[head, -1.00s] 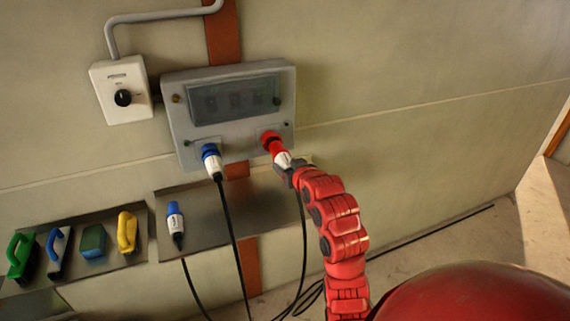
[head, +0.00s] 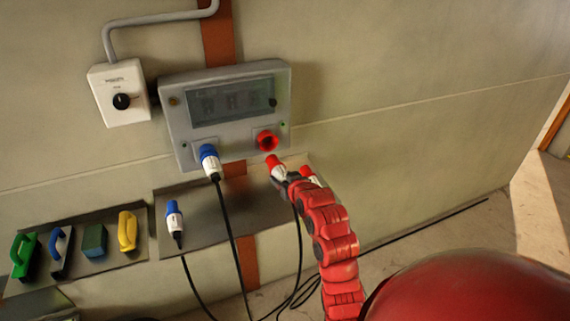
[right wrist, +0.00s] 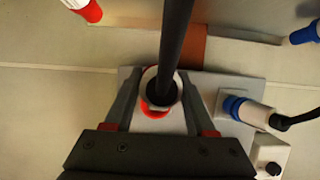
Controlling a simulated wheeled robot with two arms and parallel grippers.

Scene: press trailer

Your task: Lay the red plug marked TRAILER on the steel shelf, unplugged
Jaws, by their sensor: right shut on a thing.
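The red and white plug (head: 277,167) is out of its red socket (head: 267,140), a little below and in front of it. My right gripper (head: 286,178) is shut on the plug. In the right wrist view the plug's white body (right wrist: 151,91) is between the fingers, with its black cable running up across the picture. I cannot read any marking on it. The steel shelf (head: 208,207) is on the wall below the socket box. A second red and white plug (head: 309,174) lies at the shelf's right end, partly hidden by my right arm. My left gripper is not in view.
A blue plug (head: 209,160) sits in the box (head: 180,122), its cable hanging across the shelf. Another blue plug (head: 174,222) lies at the shelf's left end. The shelf's middle has bare room.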

